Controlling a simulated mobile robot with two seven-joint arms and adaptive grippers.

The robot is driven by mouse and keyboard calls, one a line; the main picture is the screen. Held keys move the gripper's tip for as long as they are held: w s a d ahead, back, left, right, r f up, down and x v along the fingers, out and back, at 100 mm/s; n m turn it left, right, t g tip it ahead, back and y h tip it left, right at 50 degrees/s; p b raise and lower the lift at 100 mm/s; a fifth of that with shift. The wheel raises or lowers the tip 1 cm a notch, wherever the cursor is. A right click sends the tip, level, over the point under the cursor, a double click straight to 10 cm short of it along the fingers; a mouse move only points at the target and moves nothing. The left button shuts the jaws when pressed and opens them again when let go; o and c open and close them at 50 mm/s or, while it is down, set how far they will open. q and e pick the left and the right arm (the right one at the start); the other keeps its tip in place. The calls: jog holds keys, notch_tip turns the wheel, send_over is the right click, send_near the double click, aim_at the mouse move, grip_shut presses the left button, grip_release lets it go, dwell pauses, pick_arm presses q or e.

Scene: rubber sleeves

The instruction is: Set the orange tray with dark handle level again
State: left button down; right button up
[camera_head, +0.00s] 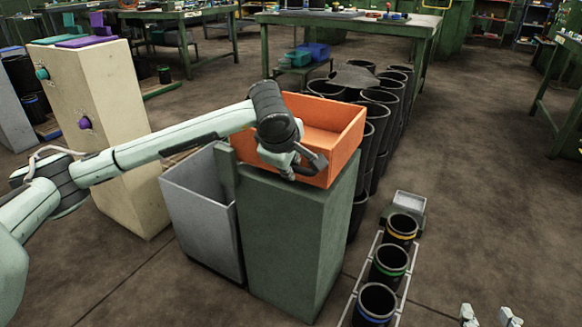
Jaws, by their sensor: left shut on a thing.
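The orange tray (345,162) is an open box on top of the dark green cabinet (290,240). Its right part sits close to the cabinet's top edge; I cannot tell exactly how far it tilts. My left arm reaches in from the left across the tray's near side. My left gripper (308,168) is at the tray's near wall, shut on what seems to be its dark handle, which the gripper and wrist mostly hide. My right gripper (488,317) shows only as two pale fingertips at the bottom right edge, apart and empty.
A grey open bin (203,220) stands left of the cabinet, beside a tall cream cabinet (110,120) with knobs. Several black cylinders (376,125) stand behind and right. A rack (352,300) of ringed black cups is at front right. Floor further right is clear.

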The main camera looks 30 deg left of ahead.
pick_arm(q)
jog(key=shift+f, duration=0.15)
jog(key=c, duration=1.8)
grip_release()
jog(key=shift+o, duration=0.2)
jog(key=v, duration=1.2)
jog(key=shift+d, duration=0.1)
